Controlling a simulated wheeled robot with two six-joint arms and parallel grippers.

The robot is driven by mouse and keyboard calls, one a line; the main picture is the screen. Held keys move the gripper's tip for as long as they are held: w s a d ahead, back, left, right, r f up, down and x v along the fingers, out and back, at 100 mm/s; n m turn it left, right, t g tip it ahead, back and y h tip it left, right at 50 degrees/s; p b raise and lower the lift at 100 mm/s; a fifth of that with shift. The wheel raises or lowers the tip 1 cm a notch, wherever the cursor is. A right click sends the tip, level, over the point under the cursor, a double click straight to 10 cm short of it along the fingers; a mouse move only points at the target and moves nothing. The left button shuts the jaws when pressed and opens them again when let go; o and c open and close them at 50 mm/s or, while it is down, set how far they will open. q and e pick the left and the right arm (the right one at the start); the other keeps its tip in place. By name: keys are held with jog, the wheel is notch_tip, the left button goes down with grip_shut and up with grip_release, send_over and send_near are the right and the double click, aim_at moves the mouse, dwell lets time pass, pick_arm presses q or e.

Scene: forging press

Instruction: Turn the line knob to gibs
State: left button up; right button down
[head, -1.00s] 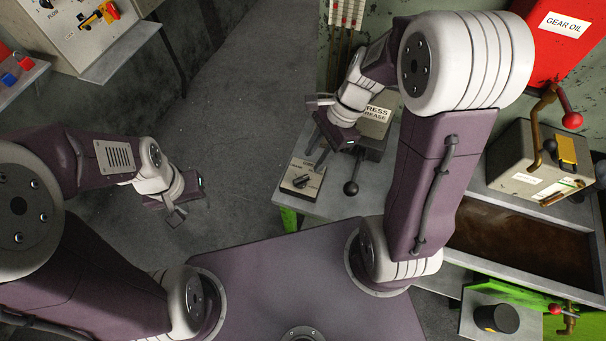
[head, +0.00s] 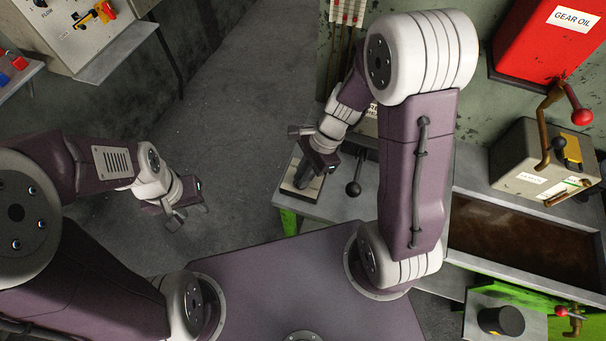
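The line knob's small box (head: 292,194) sits on the grey bench at the centre right, with a pale top face. My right gripper (head: 303,180) is directly over this box, pointing down at it. It covers the knob and most of the labels, so I cannot read the knob's setting. I cannot tell whether the fingers touch the knob or how far apart they are. My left gripper (head: 186,214) hangs over the floor at the left, with its fingers apart and nothing between them.
A lever with a black ball (head: 353,188) stands just right of the knob box. The press grease box is mostly hidden behind my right arm. At the right are a trough of brown liquid (head: 520,240), a gear oil tank (head: 540,50) and a red-knobbed lever (head: 581,116). The left floor is clear.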

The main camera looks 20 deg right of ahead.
jog(key=shift+w+r+n+g+p, duration=0.15)
jog(key=shift+n+g+p, duration=0.25)
jog(key=shift+n+p, duration=0.45)
jog(key=shift+n+g+h+p, duration=0.4)
jog(key=shift+n+p, duration=0.45)
jog(key=shift+n, duration=0.4)
jog(key=shift+w+a+n+g+h+p, duration=0.1)
jog(key=shift+n+g+h+p, duration=0.2)
jog(key=shift+n+p, duration=0.6)
jog(key=shift+n+g+h+p, duration=0.2)
jog(key=shift+n+g+p, duration=0.15)
jog(key=shift+n, duration=0.95)
jog(key=c, duration=1.4)
grip_release()
jog(key=shift+c, duration=0.2)
jog(key=v, duration=0.9)
